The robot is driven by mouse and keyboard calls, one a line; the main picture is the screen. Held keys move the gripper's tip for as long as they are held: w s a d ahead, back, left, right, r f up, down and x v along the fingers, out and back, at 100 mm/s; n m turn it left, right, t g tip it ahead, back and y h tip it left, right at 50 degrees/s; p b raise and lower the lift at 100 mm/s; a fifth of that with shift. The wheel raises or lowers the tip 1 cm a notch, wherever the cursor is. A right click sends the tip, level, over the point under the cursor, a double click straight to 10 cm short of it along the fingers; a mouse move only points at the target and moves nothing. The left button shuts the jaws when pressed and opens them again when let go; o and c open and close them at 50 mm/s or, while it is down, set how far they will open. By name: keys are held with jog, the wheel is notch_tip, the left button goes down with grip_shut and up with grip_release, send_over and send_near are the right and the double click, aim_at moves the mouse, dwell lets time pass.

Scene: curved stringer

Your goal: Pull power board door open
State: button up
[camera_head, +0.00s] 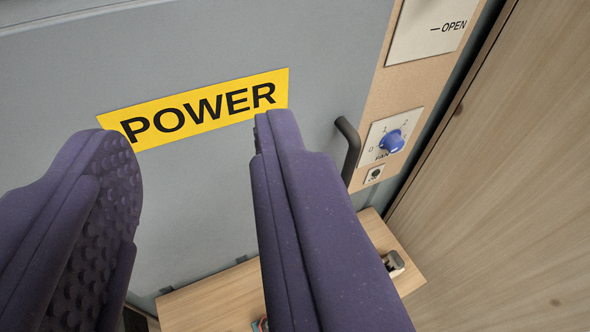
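The power board door (215,185) is a grey panel with a yellow POWER label (205,108); it appears closed. Its black bar handle (350,148) is at the door's right edge, to the right of my gripper. My gripper (195,125) shows two purple padded fingers, wide apart, with nothing between them. The right finger covers part of the door just left of the handle. I cannot tell how far the fingertips are from the door surface.
Right of the door, a tan panel holds a blue fan knob (392,141), a small black switch (375,174) and an OPEN plate (432,28). A wooden wall (510,170) stands at right. A wooden shelf (215,297) with small objects lies below.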

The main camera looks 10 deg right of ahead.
jog(key=w+d+f+h+p, duration=0.1)
jog(key=w+d+f+p, duration=0.25)
jog(key=w, duration=0.25)
jog(key=w+d+f+h+p, duration=0.2)
jog(key=w+d+p, duration=0.2)
jog(key=w, duration=0.2)
jog(key=n+t+y+p, duration=0.1)
jog(key=y+p, duration=0.1)
jog(key=p, duration=0.5)
send_over(351, 172)
jog(key=s, duration=0.3)
notch_tip(351, 172, down, 13)
jog(key=s+f+t+y+p, duration=0.2)
jog(key=s+f+p, duration=0.1)
jog(key=f, duration=0.2)
jog(key=w, duration=0.6)
jog(key=shift+w, duration=0.4)
jog(key=shift+c, duration=0.4)
grip_shut()
